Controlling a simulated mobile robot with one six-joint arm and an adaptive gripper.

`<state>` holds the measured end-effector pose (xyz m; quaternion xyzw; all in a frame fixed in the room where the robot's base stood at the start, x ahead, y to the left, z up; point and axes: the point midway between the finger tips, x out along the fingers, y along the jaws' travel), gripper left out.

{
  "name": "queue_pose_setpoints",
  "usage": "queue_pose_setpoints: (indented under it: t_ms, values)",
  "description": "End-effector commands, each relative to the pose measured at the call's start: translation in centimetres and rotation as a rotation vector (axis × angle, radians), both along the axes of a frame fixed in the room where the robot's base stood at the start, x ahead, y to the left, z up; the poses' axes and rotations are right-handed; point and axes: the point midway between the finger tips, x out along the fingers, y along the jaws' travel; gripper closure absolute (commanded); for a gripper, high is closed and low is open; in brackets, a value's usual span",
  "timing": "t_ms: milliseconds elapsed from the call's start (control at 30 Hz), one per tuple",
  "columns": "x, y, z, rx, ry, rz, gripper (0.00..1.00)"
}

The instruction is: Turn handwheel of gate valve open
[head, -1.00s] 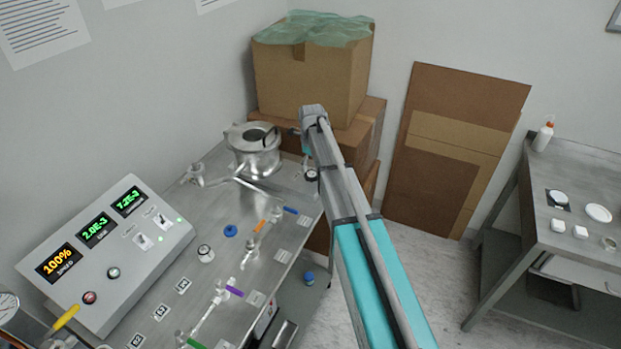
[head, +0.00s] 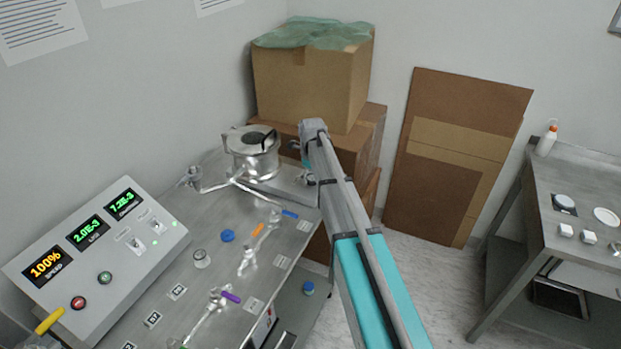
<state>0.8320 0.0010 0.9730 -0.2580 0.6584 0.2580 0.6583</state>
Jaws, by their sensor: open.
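My arm, grey and teal, rises from the bottom right of the head view to a bend just right of the metal chamber (head: 252,150). The part beyond the bend is mostly hidden behind the arm, and I cannot make out my gripper's fingers. A steel bench top (head: 190,300) carries pipes and several small valves. A blue knob (head: 228,236) and a pale knob (head: 202,259) stand upright on it. Purple (head: 230,297), orange (head: 258,230) and blue (head: 290,213) handles lie along the pipes. I cannot tell which fitting is the gate valve's handwheel.
A sloped control box (head: 95,270) with lit displays and a yellow handle (head: 49,320) stands at the left. Stacked cardboard boxes (head: 310,85) stand behind the bench. Cardboard sheets (head: 455,155) lean on the wall. A side table (head: 575,210) stands at the right, with open floor between.

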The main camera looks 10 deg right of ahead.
Motion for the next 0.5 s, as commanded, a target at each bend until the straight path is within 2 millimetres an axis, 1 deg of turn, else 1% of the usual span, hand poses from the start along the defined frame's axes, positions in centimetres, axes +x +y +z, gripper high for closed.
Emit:
queue_pose_setpoints:
  t_ms: [67, 100, 167, 200, 267, 300, 433, 467, 500]
  values:
    - [0.00, -0.01, 0.01, 0.000, 0.000, 0.000, 0.00]
    - [0.00, -0.01, 0.01, 0.000, 0.000, 0.000, 0.07]
    - [0.00, -0.01, 0.01, 0.000, 0.000, 0.000, 0.19]
    - [0.00, -0.01, 0.01, 0.000, 0.000, 0.000, 0.26]
    - [-0.01, -0.02, 0.01, 0.000, 0.000, 0.000, 0.37]
    - [0.01, -0.02, 0.01, 0.000, 0.000, 0.000, 0.45]
    - [0.01, -0.04, 0.00, -0.001, -0.001, 0.000, 0.69]
    - [0.02, 0.58, 0.00, -0.001, -0.001, 0.000, 0.72]
    - [0.03, 0.31, 0.00, 0.000, 0.000, 0.000, 0.72]
